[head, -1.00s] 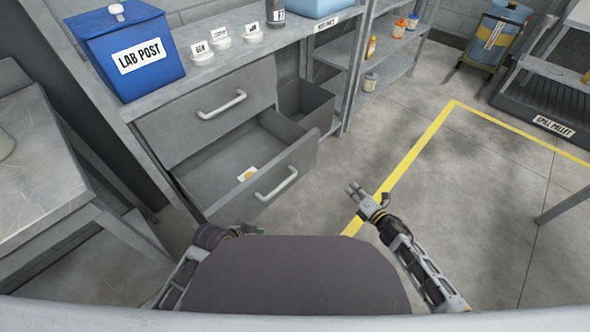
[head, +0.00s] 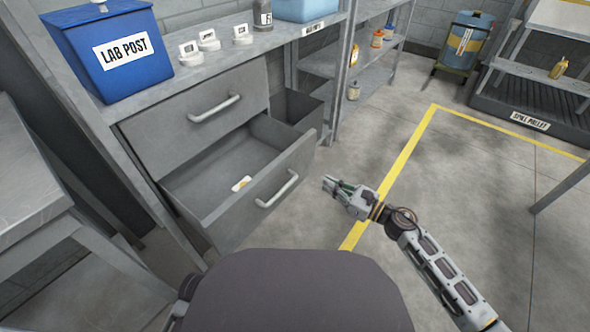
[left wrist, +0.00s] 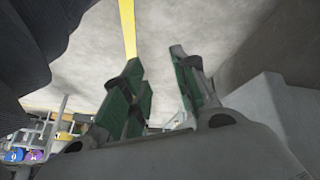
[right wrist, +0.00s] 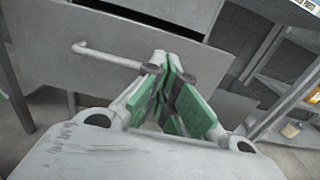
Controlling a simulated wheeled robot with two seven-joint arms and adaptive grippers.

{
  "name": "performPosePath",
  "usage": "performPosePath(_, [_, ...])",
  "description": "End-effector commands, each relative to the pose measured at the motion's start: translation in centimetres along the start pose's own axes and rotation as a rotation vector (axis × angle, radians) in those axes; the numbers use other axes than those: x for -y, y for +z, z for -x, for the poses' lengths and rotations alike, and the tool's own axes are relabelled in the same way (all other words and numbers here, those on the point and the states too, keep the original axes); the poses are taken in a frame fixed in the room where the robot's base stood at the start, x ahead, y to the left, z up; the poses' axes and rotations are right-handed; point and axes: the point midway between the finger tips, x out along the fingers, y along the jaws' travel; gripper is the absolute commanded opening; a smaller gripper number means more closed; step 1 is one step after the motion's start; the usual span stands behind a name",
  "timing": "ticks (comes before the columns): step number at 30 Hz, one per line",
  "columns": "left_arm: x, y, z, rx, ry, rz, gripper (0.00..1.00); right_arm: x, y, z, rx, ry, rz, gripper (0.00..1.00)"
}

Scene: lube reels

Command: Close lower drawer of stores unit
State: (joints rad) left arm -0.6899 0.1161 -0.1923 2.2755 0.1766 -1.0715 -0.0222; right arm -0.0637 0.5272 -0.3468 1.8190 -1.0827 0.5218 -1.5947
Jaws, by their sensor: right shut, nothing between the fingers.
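The grey stores unit has its lower drawer (head: 240,215) pulled open, with a light bar handle (head: 277,188) on its front. A small white and yellow item (head: 241,184) lies inside. My right gripper (head: 332,186) is shut and empty, in front of the drawer and right of its handle. In the right wrist view its closed fingers (right wrist: 175,95) point at a grey drawer front (right wrist: 60,25), with the handle (right wrist: 105,56) to their left; contact cannot be told. My left gripper (left wrist: 158,80) shows in the left wrist view with fingers apart and empty; it is hidden in the head view.
The upper drawer (head: 200,115) is shut. A dark open compartment (head: 300,108) is beside it. A blue LAB POST box (head: 105,50) stands on top. A grey bench (head: 30,180) is at left. Clear floor with a yellow line (head: 410,150) lies at right.

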Motion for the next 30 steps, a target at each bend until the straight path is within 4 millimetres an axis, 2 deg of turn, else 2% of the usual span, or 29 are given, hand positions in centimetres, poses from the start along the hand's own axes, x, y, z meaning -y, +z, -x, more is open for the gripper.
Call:
performPosePath(17, [0.0,0.0,-0.1,-0.002,0.001,0.001,0.29,0.0,0.1,-0.6,0.001,0.001,0.001,0.00])
performPosePath(30, [0.0,0.2,-0.8,-0.018,0.007,0.007,0.29,0.0,0.0,-4.1,0.001,0.001,0.001,0.00])
